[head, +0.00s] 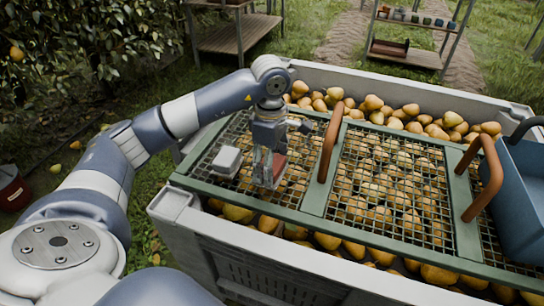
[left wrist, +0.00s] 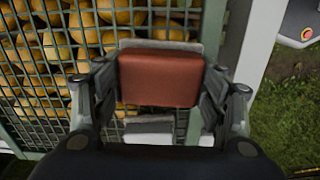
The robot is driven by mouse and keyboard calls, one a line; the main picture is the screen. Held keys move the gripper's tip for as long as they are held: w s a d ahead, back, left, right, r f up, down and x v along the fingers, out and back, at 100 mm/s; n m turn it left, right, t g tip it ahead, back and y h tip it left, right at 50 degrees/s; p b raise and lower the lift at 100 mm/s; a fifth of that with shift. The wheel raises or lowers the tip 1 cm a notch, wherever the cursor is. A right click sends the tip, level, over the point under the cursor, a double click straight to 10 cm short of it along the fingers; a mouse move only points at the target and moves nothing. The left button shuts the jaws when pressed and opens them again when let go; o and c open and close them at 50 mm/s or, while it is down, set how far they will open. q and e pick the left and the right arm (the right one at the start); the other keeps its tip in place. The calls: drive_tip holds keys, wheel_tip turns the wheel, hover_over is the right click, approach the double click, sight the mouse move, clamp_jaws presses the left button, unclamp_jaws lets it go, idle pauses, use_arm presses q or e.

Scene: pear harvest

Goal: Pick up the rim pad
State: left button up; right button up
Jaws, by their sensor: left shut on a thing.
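The rim pad, a reddish-brown block (left wrist: 160,78) with grey parts showing beyond and below it, sits between my left fingers in the left wrist view. In the head view my left gripper (head: 267,175) points down over the left part of the green-framed mesh cover (head: 312,200). It is shut on the pad, whose reddish side (head: 279,165) shows between the fingers, partly hidden by them. I cannot tell whether the pad touches the mesh. My right gripper is not in view.
A grey block (head: 227,160) lies on the mesh left of the gripper. Brown handles (head: 331,142) (head: 490,178) rise from the cover. The large grey bin (head: 250,255) holds many pears. A blue crate (head: 522,195) stands at the right. Shelves stand behind.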

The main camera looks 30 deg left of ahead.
use_arm(q)
drive_tip(key=s+d+r, duration=0.1)
drive_tip(key=s+d, duration=0.5)
drive_tip(key=s, duration=0.5)
drive_tip(key=shift+p, duration=0.3)
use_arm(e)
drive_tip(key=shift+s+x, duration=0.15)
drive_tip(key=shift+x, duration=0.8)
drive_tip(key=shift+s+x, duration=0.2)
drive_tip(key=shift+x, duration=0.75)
use_arm(q)
drive_tip(key=shift+w+r, duration=0.1)
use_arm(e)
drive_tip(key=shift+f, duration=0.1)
